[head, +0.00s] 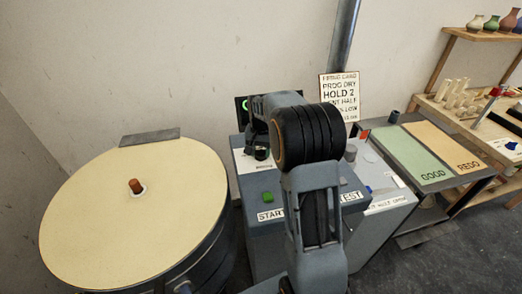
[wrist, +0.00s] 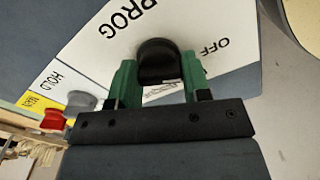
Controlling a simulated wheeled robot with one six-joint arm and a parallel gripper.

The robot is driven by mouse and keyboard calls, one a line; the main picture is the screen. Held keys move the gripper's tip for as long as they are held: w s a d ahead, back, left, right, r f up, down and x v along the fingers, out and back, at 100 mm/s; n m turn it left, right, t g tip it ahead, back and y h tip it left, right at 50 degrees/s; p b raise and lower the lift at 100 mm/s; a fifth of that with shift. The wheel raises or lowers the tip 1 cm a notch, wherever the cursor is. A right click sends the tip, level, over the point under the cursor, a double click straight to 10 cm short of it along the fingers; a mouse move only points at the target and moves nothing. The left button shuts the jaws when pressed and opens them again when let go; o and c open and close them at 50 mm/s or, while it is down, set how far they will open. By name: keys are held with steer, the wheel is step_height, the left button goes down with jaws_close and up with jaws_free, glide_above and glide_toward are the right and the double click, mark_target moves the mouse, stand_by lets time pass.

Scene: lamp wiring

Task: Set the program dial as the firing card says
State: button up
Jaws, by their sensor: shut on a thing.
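The program dial (wrist: 158,52) is a black knob on a white plate marked PROG (wrist: 125,20) in the wrist view. OFF is printed to its right; other lettering below it is partly covered. My gripper (wrist: 158,70) has its green fingers closed on either side of the dial. The dial's pointer mark cannot be made out. In the head view my arm hides most of the control panel, and the dial (head: 261,153) shows as a small dark knob.
A grey HOLD knob (wrist: 80,101) and a red knob (wrist: 55,120) lie left of the dial in the wrist view. A green START button (head: 267,197) is on the console. The round kiln (head: 100,205) stands left; GOOD and REDO boards (head: 415,150) stand right.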

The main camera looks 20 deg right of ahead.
mark_target(261, 150)
steer(key=m, duration=0.4)
steer(key=shift+m, duration=0.3)
steer(key=shift+m+p, duration=0.35)
steer(key=shift+m, duration=1.55)
steer(key=o, duration=0.9)
steer(key=shift+r, duration=0.15)
step_height(261, 150, up, 14)
steer(key=shift+f, duration=0.2)
